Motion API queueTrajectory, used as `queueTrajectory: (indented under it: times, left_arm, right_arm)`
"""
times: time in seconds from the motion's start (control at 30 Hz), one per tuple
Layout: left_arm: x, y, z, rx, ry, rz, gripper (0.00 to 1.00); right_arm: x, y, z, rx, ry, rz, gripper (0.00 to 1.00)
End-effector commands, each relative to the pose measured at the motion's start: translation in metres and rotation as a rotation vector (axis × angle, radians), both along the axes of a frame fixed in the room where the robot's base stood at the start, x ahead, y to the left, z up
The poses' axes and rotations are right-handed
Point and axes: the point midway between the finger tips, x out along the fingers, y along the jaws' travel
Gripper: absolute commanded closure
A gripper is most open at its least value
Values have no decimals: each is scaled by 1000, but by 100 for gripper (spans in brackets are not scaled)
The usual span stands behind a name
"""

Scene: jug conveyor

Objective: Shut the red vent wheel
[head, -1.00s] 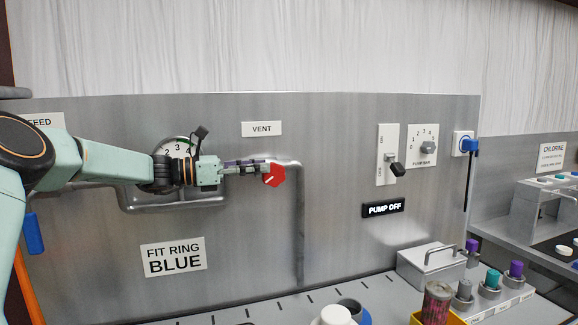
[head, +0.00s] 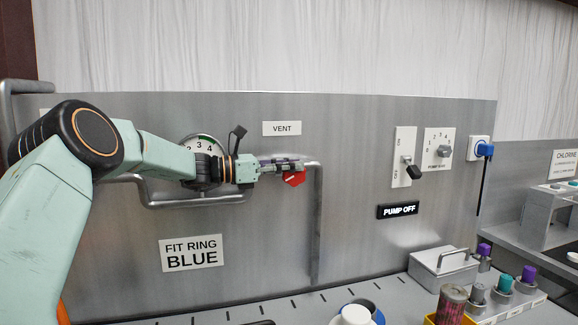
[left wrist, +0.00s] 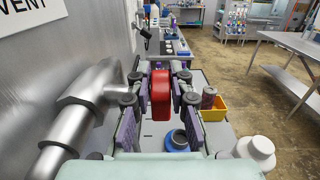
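The red vent wheel (head: 294,178) sits on the pipe outlet under the VENT label (head: 282,128) in the head view. It has a white pointer mark, and its upper part is hidden behind my fingers. My left gripper (head: 290,164) reaches along the panel from the left, its fingertips level with the wheel. In the left wrist view the red wheel (left wrist: 161,95) stands between the two purple fingers, with a narrow gap on each side, so the left gripper (left wrist: 161,85) looks open around it. Contact is not clear. My right gripper is out of view.
The vent pipe (head: 317,220) runs down close beside the wheel. A gauge (head: 205,143) is partly hidden behind my arm. The bench below holds a lidded metal box (head: 440,268), a jar (head: 452,304) and capped bottles (head: 503,283).

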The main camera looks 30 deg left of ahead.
Motion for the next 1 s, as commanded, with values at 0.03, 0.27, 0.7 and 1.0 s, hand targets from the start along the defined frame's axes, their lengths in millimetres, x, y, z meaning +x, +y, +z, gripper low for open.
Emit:
queueTrajectory:
  times: [0.03,0.27,0.7,1.0]
  left_arm:
    - [1,3,0,-1,-1,8,93]
    - [1,1,1,0,-1,6,100]
    - [1,1,2,12,12,5,100]
    - [3,-1,5,81,94,4,100]
  right_arm:
    - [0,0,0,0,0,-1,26]
    - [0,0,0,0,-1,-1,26]
    - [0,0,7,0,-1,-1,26]
    - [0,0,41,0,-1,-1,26]
